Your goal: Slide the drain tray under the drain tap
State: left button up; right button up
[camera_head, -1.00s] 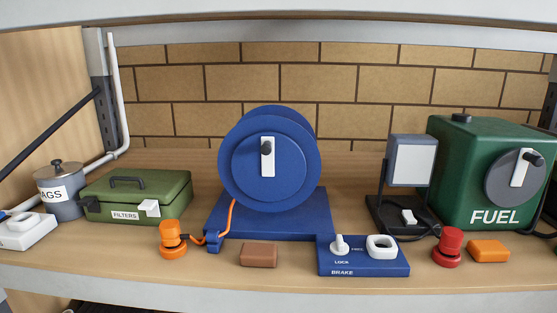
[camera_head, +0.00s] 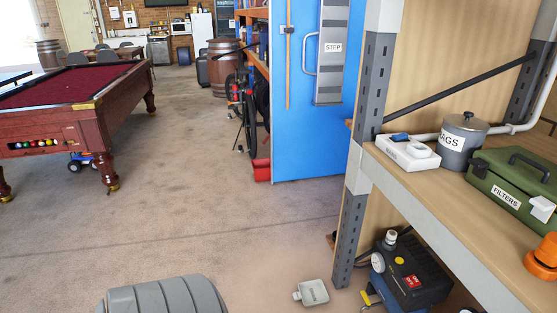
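A small pale grey tray (camera_head: 313,293) with a short handle or spout and a dark label too small to read lies on the concrete floor; it looks like the drain tray. To its right, on the bottom level of the shelving, is a dark compressor-like machine (camera_head: 412,262) with a blue lower part, a gauge and a red label. A yellow piece (camera_head: 369,298) shows low on its left side; I cannot tell if this is the drain tap. The tray is apart from the machine.
A grey shelf post (camera_head: 350,240) stands between tray and machine. The shelf above holds a white box (camera_head: 408,152), a grey canister (camera_head: 462,143) and a green filters case (camera_head: 507,190). A pool table (camera_head: 85,95) stands at left. The floor between is open.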

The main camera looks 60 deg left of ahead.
aim_at(313, 294)
jog(key=u, duration=1.55)
jog(key=i+j+z, duration=0.4)
jog(key=i+j, duration=0.35)
jog(key=i, duration=0.15)
